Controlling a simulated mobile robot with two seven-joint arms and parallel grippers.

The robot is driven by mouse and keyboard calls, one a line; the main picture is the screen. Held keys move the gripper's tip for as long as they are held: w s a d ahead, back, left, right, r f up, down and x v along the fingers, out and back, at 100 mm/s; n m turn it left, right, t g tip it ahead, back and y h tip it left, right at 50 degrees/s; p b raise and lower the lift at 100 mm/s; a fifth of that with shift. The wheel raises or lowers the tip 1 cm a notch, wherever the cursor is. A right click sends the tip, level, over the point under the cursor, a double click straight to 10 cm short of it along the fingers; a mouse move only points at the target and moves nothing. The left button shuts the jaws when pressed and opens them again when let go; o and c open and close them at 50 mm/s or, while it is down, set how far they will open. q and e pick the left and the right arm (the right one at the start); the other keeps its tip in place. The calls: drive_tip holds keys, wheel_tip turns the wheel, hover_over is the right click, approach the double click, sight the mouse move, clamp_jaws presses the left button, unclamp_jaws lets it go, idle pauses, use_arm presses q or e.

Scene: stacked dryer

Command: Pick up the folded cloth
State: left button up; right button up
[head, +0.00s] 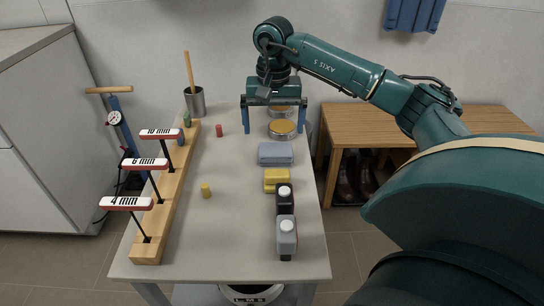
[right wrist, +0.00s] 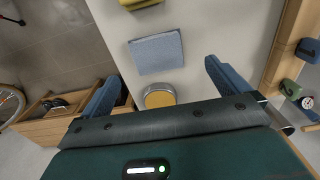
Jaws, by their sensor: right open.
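The folded cloth (head: 275,154) is a blue-grey rectangle lying flat on the grey table, between a round tin and a yellow block. In the right wrist view the cloth (right wrist: 157,53) lies ahead of the fingers, near the upper middle. My right gripper (head: 274,131) is open and empty, with its blue fingers spread wide above the far part of the table, behind the cloth. In the right wrist view the right gripper (right wrist: 158,85) shows its two fingers apart, with the cloth and a tin between their lines. My left gripper is not in view.
A wooden rack (head: 170,195) with labelled signs runs along the left. The table's middle is mostly clear.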

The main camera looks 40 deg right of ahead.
sight(276, 150)
wheel_tip(276, 150, down, 3)
drive_tip(key=shift+r, duration=0.1)
drive_tip(key=f, duration=0.1)
drive_tip(key=f+b, duration=0.1)
drive_tip(key=f, duration=0.3)
drive_tip(key=shift+s+d, duration=0.15)
drive_tip(key=shift+s, duration=0.1)
drive_tip(key=shift+f, duration=0.15)
drive_tip(key=c, duration=1)
use_arm(q)
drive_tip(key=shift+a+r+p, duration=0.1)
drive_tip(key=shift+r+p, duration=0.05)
drive_tip(key=shift+p, duration=0.65)
use_arm(e)
wheel_tip(276, 150, up, 10)
drive_tip(key=shift+r, duration=0.1)
